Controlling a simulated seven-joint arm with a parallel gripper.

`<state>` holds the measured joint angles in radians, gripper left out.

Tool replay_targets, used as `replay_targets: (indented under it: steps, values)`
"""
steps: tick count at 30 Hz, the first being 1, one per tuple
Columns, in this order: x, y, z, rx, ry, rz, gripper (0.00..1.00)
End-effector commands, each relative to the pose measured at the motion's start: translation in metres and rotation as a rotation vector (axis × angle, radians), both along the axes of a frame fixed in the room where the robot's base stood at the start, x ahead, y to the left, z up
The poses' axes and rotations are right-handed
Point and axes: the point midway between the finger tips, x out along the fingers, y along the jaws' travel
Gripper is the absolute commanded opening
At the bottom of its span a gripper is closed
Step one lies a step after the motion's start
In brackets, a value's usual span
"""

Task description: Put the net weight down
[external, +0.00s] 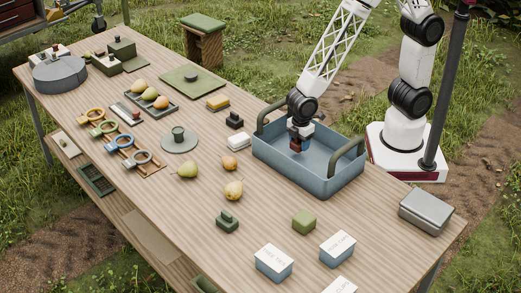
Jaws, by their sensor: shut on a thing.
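My gripper (300,147) points down over the inside of the blue crate (309,184) at the right side of the table. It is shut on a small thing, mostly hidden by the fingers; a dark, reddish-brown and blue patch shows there. I cannot tell for certain that this is the net weight, or whether it touches the crate floor. The crate has two raised dark green handles, and the rest of its visible floor looks empty.
A green knobbed block (226,222), a green cube (304,222) and labelled boxes (273,263) stand in front. A white block (238,140) and a small dark block (234,121) sit close to the crate's left side.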

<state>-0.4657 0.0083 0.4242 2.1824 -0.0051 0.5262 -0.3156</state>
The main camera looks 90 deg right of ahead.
Motion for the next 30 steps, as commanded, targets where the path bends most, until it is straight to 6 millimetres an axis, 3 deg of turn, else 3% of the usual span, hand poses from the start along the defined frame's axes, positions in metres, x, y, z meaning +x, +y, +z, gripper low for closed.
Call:
replay_targets:
  steps: [15,30]
  values:
    - [0.0,0.0,-0.036,0.0,0.0,0.0,0.2]
    - [0.0,0.0,-0.04,0.0,0.0,0.0,0.2]
